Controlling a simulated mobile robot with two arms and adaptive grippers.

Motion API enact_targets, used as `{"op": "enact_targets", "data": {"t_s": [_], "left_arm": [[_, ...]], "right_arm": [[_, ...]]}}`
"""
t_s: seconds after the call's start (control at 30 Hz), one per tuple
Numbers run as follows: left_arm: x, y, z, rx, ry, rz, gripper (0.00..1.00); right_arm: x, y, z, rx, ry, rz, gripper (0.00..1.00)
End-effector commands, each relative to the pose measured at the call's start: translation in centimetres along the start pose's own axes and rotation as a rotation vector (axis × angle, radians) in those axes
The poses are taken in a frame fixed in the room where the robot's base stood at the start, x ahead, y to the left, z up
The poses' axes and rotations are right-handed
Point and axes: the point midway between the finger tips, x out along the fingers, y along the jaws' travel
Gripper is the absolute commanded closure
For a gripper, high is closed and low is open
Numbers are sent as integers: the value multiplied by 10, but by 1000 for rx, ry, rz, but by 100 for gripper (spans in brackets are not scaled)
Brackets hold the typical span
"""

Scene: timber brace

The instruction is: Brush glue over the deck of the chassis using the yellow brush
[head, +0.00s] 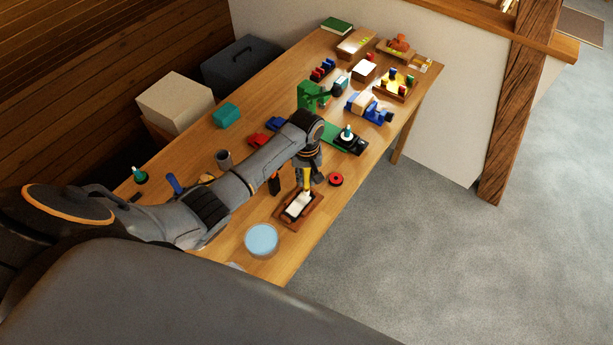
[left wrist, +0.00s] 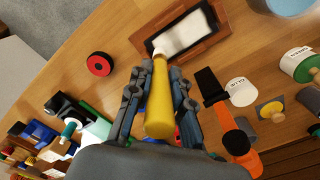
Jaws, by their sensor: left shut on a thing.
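My left gripper (head: 309,178) is shut on the yellow brush (head: 306,180). The brush points down, and its yellow handle fills the space between the fingers in the left wrist view (left wrist: 159,100). Its pale tip is at the near edge of a white surface (head: 297,205) inside a brown wooden frame (head: 285,219). The white surface (left wrist: 186,35) lies on a darker bed in that frame; it appears to be the chassis deck. I cannot tell if the white is glue. My right gripper is not in view.
A red ring (head: 336,179) lies right of the frame. A light-blue round dish (head: 261,239) stands in front. An orange-and-black tool (left wrist: 236,139) is close by. Toy vehicles, a green block (head: 307,95) and small trays crowd the far table. The table's right edge is close.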

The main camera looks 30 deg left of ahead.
Motion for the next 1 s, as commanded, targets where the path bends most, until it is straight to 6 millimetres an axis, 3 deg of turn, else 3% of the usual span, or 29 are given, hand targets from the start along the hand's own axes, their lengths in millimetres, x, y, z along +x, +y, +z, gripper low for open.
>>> {"op": "enact_targets", "data": {"t_s": [0.47,1.0], "left_arm": [[8,0,0,0,1,1,100],[4,-23,29,0,-2,-1,100]], "right_arm": [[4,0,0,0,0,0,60],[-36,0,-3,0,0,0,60]]}}
